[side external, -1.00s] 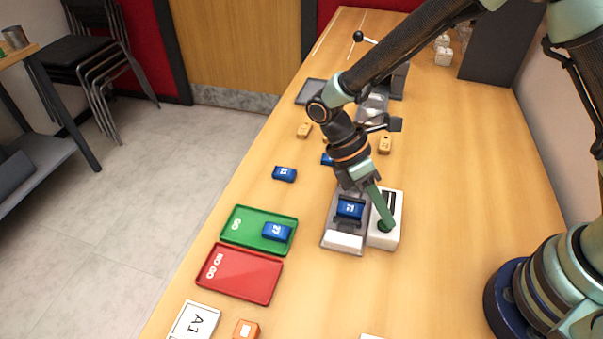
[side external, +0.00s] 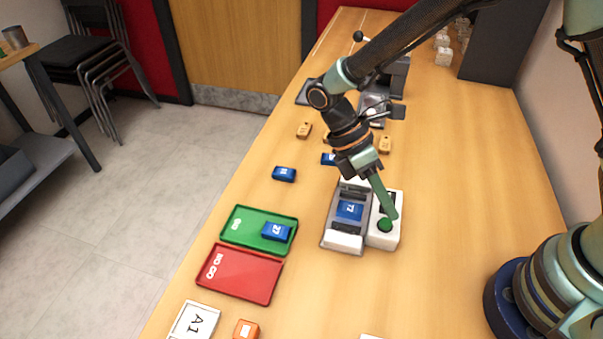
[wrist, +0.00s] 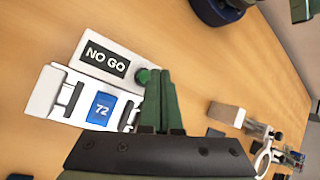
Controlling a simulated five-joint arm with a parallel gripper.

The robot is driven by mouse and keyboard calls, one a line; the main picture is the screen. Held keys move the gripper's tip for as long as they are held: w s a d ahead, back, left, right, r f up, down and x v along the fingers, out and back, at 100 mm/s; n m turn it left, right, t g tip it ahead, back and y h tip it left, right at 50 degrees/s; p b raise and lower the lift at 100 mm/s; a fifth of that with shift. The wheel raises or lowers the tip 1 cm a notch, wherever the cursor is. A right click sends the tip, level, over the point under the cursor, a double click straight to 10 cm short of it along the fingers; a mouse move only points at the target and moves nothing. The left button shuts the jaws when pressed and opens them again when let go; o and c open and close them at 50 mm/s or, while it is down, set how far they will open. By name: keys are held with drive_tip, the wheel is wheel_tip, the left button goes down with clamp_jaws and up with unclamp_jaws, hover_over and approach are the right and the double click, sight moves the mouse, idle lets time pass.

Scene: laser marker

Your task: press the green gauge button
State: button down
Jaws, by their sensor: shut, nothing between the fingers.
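The gauge (side external: 390,240) is a white box with a green round button (side external: 385,225) on its near end. My fingers partly hide the display in the side view.
A green tray (side external: 240,237) with a blue block marked 27 (side external: 276,231) and an empty red tray (side external: 238,275) lie to the left. Another blue block (side external: 284,174) and tan blocks lie farther back. The table right of the gauge is clear.

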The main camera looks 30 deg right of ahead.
sight(382, 220)
drive_tip(key=shift+r, duration=2.3)
drive_tip(key=shift+w+d+r, duration=0.1)
drive_tip(key=w+d+r+m+t+y, duration=0.2)
drive_tip(key=d+r+m+t+y, duration=0.1)
drive_tip(key=d+r+m+t, duration=0.9)
drive_tip(key=shift+d+r+m, duration=0.5)
drive_tip(key=shift+d+m, duration=0.4)
drive_tip(key=shift+m, duration=0.2)
